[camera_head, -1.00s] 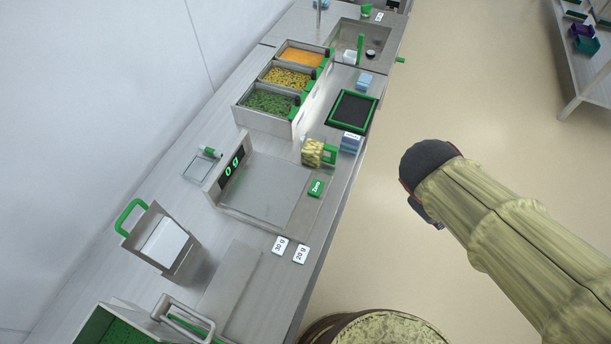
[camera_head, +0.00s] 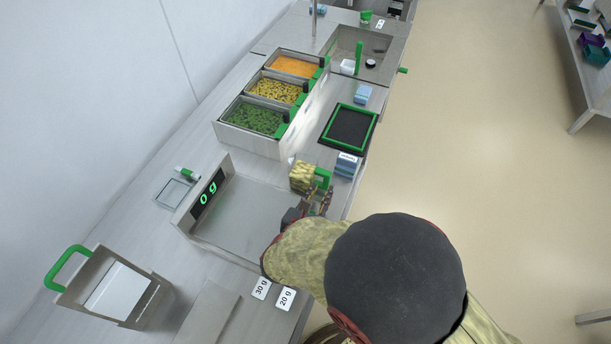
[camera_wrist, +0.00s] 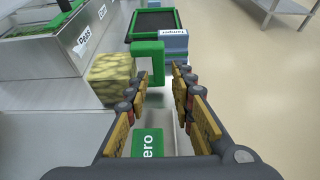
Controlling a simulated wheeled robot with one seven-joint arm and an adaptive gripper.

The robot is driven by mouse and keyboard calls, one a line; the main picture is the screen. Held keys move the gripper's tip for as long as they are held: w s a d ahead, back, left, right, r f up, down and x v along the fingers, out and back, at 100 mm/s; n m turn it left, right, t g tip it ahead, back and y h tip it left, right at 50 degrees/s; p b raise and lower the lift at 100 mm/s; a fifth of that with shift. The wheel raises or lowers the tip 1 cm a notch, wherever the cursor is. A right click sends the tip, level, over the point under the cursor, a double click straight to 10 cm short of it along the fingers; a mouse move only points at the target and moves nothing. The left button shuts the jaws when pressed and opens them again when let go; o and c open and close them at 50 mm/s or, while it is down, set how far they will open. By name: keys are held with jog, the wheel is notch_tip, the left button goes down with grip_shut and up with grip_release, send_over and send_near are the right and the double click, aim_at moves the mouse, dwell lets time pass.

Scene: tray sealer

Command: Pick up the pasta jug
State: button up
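The pasta jug (camera_head: 303,176) is a pale yellow, pasta-patterned block with a green handle (camera_head: 323,178) on its right side. It stands on the counter beside the scale plate. In the wrist view the jug (camera_wrist: 112,76) is ahead and left, and its green handle (camera_wrist: 157,62) stands just beyond the gap between my fingers. My gripper (camera_wrist: 160,80) is open and empty, its fingers apart on either side of the line to the handle. In the head view my gripper (camera_head: 318,203) is close to the handle, partly hidden by my arm.
The scale (camera_head: 240,215) reads 0 g. Blue stacked blocks (camera_head: 346,165) with a "Tamper" label stand right behind the handle. A green-framed black tray (camera_head: 350,128) lies farther back. Bins of peas (camera_head: 252,118), corn and carrots stand behind left. A green Zero button (camera_wrist: 148,143) lies below my gripper.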

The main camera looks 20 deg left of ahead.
aim_at(326, 182)
jog(key=b+x, duration=0.2)
jog(key=x, duration=0.2)
jog(key=shift+w+f, duration=0.2)
jog(key=shift+f, duration=0.05)
jog(key=shift+w+f+b, duration=0.1)
jog(key=shift+w+b, duration=0.2)
jog(key=shift+w, duration=0.35)
jog(key=shift+c, duration=1.4)
grip_shut()
